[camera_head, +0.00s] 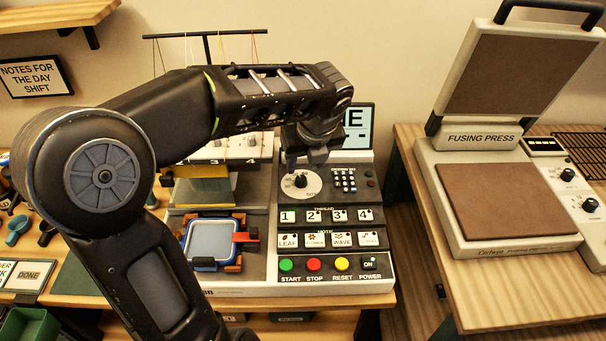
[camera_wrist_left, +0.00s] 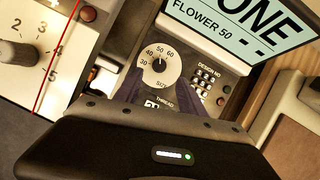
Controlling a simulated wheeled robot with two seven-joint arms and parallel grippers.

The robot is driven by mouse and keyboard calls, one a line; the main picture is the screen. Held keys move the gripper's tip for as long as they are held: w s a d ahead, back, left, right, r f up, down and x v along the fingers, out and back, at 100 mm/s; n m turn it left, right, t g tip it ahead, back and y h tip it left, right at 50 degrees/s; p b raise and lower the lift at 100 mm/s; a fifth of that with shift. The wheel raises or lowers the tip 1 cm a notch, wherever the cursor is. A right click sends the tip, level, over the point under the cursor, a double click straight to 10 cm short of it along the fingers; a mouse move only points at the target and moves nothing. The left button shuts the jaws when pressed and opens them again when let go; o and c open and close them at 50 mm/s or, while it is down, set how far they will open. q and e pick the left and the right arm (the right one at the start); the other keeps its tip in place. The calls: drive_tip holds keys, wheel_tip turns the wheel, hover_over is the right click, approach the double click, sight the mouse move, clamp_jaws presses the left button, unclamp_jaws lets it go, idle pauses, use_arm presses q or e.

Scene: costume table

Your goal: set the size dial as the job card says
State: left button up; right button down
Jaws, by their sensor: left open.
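The size dial (camera_head: 301,184) is a pale disc with a dark centre knob on the sewing machine's control panel. The left wrist view shows the dial (camera_wrist_left: 158,62) with the numbers 30, 40, 50 and 60 readable. Its knob is near the middle; its exact setting is too small to tell. My left gripper (camera_head: 303,164) is open, pointing down just above and behind the dial, apparently holding nothing. Its dark fingers (camera_wrist_left: 162,105) show in the wrist view. The screen (camera_wrist_left: 240,25) reads "FLOWER 50" under large letters ending in "ONE". No job card is clearly identifiable. My right gripper is out of view.
Below the dial are thread buttons (camera_head: 325,216), motif buttons (camera_head: 328,240) and coloured START, STOP and RESET buttons (camera_head: 314,264). A keypad (camera_head: 345,180) is right of the dial. A hoop (camera_head: 211,243) lies left. The fusing press (camera_head: 510,190) stands right.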

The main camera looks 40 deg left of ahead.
sight(301, 178)
use_arm(q)
drive_tip(key=x, duration=0.7)
drive_tip(key=shift+a+f, duration=0.1)
drive_tip(key=shift+f, duration=0.15)
clamp_jaws()
idle(0.3)
